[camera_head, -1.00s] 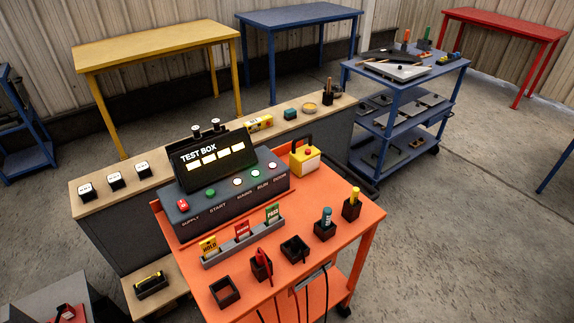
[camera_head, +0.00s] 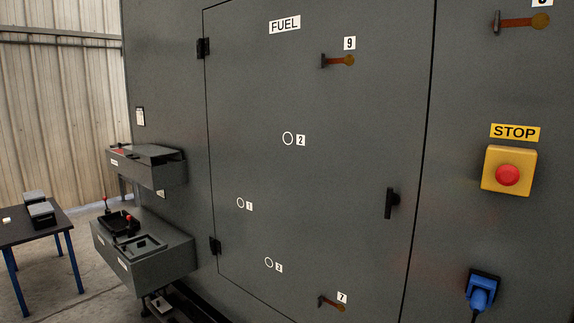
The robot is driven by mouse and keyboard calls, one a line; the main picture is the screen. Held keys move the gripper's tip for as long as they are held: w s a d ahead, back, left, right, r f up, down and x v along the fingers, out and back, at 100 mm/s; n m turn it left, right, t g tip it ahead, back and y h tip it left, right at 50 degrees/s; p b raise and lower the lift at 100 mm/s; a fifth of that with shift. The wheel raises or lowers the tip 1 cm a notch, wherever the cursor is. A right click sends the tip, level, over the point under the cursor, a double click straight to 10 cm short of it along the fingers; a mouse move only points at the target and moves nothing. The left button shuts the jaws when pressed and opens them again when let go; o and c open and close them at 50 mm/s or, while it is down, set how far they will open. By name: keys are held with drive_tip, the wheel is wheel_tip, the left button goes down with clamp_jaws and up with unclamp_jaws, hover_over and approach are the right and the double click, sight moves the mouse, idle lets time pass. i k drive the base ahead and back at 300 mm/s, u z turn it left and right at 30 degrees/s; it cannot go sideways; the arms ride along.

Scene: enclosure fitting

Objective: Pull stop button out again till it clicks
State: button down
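The stop button (camera_head: 508,175) is a round red knob on a square yellow box (camera_head: 493,164) fixed to the grey enclosure at the right of the head view. A yellow label reading STOP (camera_head: 515,132) is just above it. Nothing touches the button. I cannot tell from this angle whether the knob is pushed in or out. My gripper is not in view.
A grey enclosure door (camera_head: 320,240) marked FUEL, with a black handle (camera_head: 391,203), is left of the button. A blue plug (camera_head: 480,291) with a cable is below the button. Grey drawer boxes (camera_head: 150,165) jut out at left, near a dark table (camera_head: 45,226).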

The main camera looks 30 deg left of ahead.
sight(507, 175)
drive_tip(key=u, duration=0.05)
drive_tip(key=k, duration=1.1)
drive_tip(key=z, duration=0.6)
drive_tip(key=i, duration=1.7)
drive_tip(key=u, duration=0.75)
